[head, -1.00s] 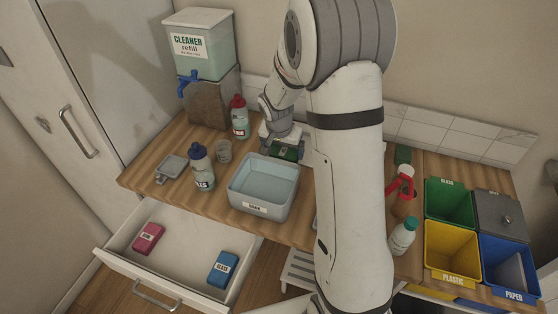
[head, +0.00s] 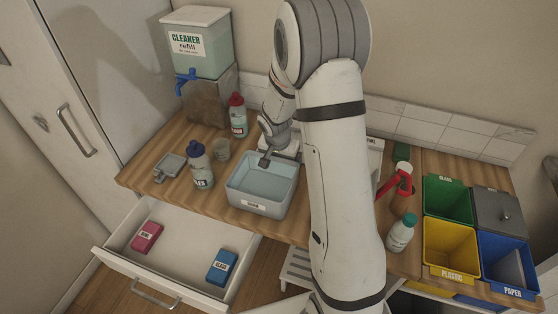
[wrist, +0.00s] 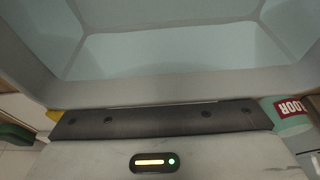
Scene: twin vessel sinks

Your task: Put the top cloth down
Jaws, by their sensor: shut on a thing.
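My gripper (head: 286,149) is low behind the basin, partly hidden by my arm. In the wrist view its white body and dark bar (wrist: 155,121) show, but not its fingertips. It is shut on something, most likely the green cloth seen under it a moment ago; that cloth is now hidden. A second green item (head: 402,152) is at the back right of the counter. The open drawer (head: 180,238) holds a pink cloth (head: 147,237) and a blue cloth (head: 222,267), both folded and labelled.
The grey basin (head: 262,207) is close to the gripper. A red-handled bottle (head: 398,185), a white bottle (head: 400,234) and coloured bins (head: 453,247) are right. My arm hides the middle.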

